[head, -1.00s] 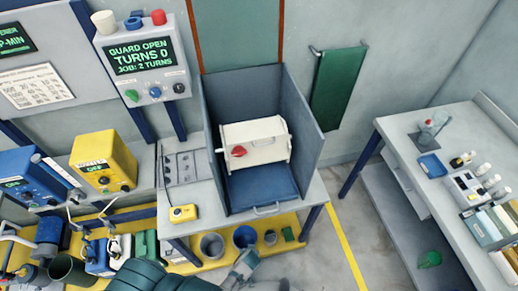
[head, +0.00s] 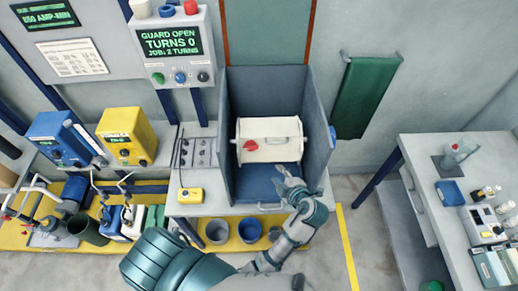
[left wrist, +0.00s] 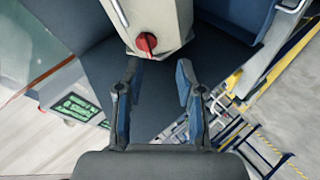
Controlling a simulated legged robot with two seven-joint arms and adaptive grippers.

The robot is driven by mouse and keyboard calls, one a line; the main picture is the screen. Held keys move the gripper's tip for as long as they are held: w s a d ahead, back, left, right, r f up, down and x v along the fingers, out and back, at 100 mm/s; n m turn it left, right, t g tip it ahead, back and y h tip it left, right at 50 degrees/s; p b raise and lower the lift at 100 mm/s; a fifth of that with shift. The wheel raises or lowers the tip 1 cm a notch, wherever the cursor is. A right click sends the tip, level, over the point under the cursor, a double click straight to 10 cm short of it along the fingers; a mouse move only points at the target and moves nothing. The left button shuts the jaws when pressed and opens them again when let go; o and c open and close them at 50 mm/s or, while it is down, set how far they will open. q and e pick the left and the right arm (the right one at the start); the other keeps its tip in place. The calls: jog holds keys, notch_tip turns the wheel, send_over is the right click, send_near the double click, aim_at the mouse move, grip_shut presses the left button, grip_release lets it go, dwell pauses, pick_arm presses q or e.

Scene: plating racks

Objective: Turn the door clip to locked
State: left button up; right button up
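The door clip is a red knob (head: 249,146) on the left part of the front of a cream barrel (head: 270,140), which sits in the open-fronted grey enclosure. My left gripper (head: 283,174) is in front of the barrel, below and to the right of the clip, apart from it. In the left wrist view the red clip (left wrist: 146,43) is on the barrel's end region, just beyond my open, empty fingers (left wrist: 157,66). My right gripper is not in view.
Grey side walls (head: 317,135) flank the barrel, with a blue panel (head: 255,188) below it. A control box (head: 170,48) at upper left reads "GUARD OPEN, TURNS 0". A yellow pendant (head: 191,195) lies on the bench at left. A second bench (head: 430,150) stands at right.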

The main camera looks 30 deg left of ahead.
pick_arm(q)
notch_tip(320, 180, up, 4)
jog(key=n+y, duration=0.1)
jog(key=n, duration=0.3)
jog(key=p, duration=0.3)
send_near(250, 149)
jog(key=w+a, duration=0.1)
jog(key=a, duration=0.1)
jog(key=shift+w+a+f, duration=0.7)
jog(key=shift+w+f, duration=0.15)
jog(key=shift+w, duration=0.15)
jog(key=shift+w+a+f+p, duration=0.55)
jog(key=shift+w+a+f, duration=0.25)
jog(key=shift+w, duration=0.2)
jog(key=shift+a+f, duration=0.15)
jog(key=shift+a, duration=0.1)
jog(key=shift+a+f, duration=0.2)
jog(key=shift+a, duration=0.55)
jog(key=c, duration=0.6)
grip_shut()
jog(key=shift+d, duration=0.65)
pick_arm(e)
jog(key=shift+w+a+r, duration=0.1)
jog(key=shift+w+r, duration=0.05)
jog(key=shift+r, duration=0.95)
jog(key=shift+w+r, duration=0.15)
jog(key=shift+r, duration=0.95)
